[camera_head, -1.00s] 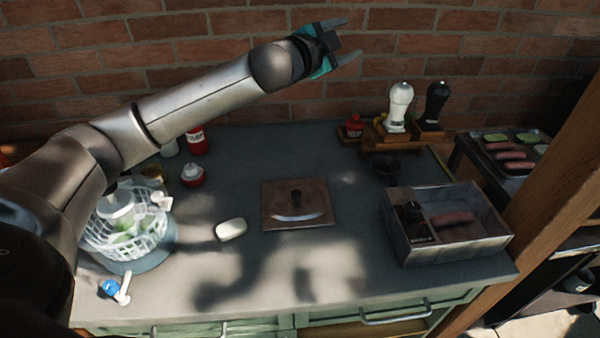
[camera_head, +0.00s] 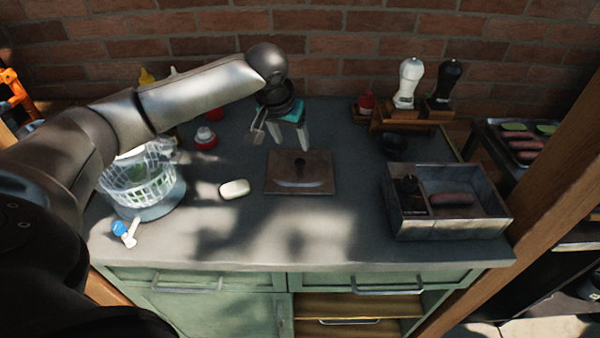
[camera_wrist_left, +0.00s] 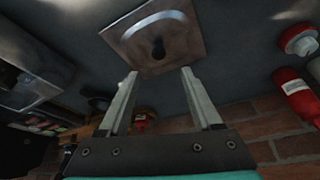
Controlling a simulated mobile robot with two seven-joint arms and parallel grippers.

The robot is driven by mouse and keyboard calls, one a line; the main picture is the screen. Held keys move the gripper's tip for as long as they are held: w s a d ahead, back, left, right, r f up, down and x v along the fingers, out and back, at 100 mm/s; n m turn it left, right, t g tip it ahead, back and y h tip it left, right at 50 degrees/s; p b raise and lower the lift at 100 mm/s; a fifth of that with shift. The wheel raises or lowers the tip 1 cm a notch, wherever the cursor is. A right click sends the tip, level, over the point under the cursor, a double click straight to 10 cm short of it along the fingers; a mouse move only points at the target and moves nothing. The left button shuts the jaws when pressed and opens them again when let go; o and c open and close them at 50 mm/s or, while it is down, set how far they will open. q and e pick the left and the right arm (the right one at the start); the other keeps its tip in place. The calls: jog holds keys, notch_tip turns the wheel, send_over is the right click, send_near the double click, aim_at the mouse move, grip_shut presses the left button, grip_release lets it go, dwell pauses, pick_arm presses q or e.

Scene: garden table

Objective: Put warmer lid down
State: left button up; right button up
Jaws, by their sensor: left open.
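The warmer lid (camera_head: 318,182) is a flat, square, brownish metal plate with a dark knob and a curved light streak. It lies on the grey counter near the middle. It also shows at the top of the left wrist view (camera_wrist_left: 185,32). My left gripper (camera_head: 290,143) is open and empty, pointing down just behind the lid. In the wrist view its two fingers (camera_wrist_left: 160,78) are spread apart, with the lid beyond the tips. The warmer (camera_head: 450,226) is a metal box to the right, open on top, with a sausage (camera_head: 452,199) inside. My right gripper is not in view.
A white bread-like item (camera_head: 234,189) lies left of the lid. A white basket (camera_head: 137,183) stands further left. White and black grinders (camera_head: 409,83) stand on a wooden rack at the back right. The counter front (camera_head: 280,240) is clear.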

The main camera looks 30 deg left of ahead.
aim_at(300, 160)
pick_arm(q)
jog(key=x, duration=0.4)
jog(key=shift+w+f+b, duration=0.15)
jog(key=shift+f+b, duration=0.2)
jog(key=shift+b+x, duration=0.65)
jog(key=shift+x, duration=2)
jog(key=shift+w+d, duration=0.1)
grip_shut()
jog(key=shift+r, duration=0.1)
